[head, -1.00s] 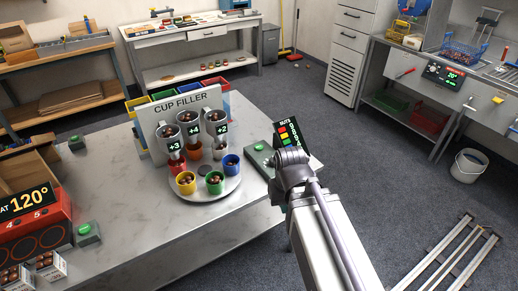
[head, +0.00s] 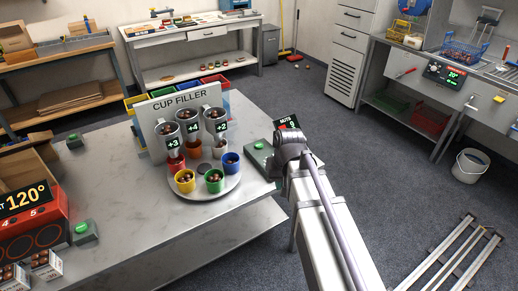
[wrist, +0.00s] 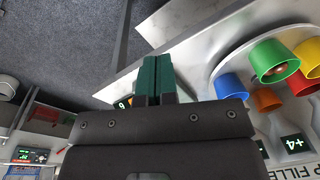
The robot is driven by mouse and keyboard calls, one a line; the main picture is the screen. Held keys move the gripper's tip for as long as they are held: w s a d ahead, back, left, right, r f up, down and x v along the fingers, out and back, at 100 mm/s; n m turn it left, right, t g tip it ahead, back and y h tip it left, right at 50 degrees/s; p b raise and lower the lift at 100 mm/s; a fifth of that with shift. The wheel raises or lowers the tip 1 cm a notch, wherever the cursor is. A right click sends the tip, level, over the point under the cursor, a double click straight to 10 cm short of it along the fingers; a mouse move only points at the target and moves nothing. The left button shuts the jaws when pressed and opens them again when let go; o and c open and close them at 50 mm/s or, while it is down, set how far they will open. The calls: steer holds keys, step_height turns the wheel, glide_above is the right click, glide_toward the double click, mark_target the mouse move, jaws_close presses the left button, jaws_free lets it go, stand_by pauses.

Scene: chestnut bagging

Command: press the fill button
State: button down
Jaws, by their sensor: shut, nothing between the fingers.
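The cup filler (head: 182,103) stands on the marble-topped table with several hoppers marked +3, +4 and +2. Below them is a round white plate (head: 205,192) with coloured cups. Right of it, at the table edge, a grey box carries a green button (head: 259,144); its label cannot be read. My wrist hides the right part of this box and my fingers in the head view. In the wrist view my gripper (wrist: 157,62) is shut and empty, its teal fingers together. They point toward the table side near the plate; contact with the button cannot be told.
A dark screen (head: 288,123) reading NUTS stands behind my wrist, partly covered. Similar green-button boxes sit by the red oven (head: 83,231) and at the table's far left (head: 74,141). The floor right of the table is clear up to the rails (head: 455,258).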

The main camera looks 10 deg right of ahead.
steer(key=w+m+t+y+b, duration=0.15)
steer(key=w+t, duration=0.25)
steer(key=w, duration=1.8)
step_height(320, 180, up, 3)
steer(key=m+t+y, duration=0.2)
steer(key=t, duration=0.1)
glide_above(260, 145)
steer(key=shift+d+n, duration=0.1)
steer(key=shift+n, duration=0.15)
steer(key=shift+f, duration=0.15)
step_height(260, 145, down, 9)
steer(key=b, duration=0.9)
steer(key=shift+f+b, duration=0.25)
steer(key=shift+b, duration=0.2)
